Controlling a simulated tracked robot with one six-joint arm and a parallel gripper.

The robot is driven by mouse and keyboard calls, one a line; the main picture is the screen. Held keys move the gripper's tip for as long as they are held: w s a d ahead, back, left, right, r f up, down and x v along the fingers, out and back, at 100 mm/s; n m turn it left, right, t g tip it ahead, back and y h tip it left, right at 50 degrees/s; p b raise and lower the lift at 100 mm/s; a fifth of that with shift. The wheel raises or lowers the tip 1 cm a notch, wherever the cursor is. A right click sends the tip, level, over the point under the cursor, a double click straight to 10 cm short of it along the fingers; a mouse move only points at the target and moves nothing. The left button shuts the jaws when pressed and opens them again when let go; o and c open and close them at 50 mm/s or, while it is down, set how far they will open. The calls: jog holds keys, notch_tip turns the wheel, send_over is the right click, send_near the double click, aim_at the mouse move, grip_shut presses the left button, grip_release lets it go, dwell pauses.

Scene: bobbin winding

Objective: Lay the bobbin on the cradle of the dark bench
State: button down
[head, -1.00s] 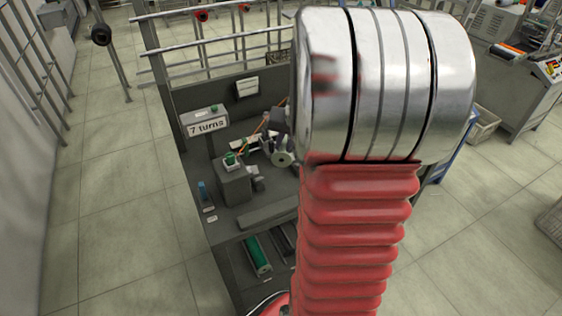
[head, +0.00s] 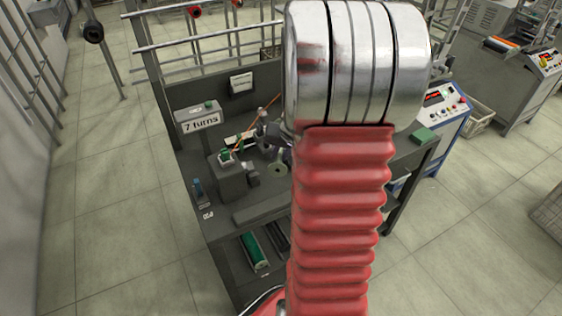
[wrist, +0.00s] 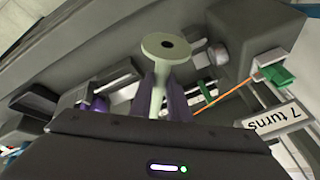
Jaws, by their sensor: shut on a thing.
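My gripper (head: 284,155) is small there and partly hidden by my arm. Whether the bobbin touches the bench I cannot tell. I cannot single out the cradle for sure among the dark fixtures.
A "7 turns" sign (head: 201,122) stands at the bench's back left. A grey block (head: 228,180) with a green top and an orange thread (head: 268,105) are close to the bobbin. A green roll (head: 254,252) lies on the lower shelf. A control panel (head: 444,100) stands at right.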

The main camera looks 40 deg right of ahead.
jog(key=shift+f, duration=0.1)
jog(key=shift+s+f, duration=0.1)
jog(key=shift+f, duration=1.7)
jog(key=shift+f, duration=0.25)
jog(key=c, duration=1.7)
grip_release()
jog(key=shift+o, duration=0.2)
jog(key=shift+r, duration=0.45)
jog(key=v, duration=1.1)
jog(key=shift+s+r, duration=0.2)
jog(key=shift+r, duration=0.05)
jog(key=shift+a, duration=0.1)
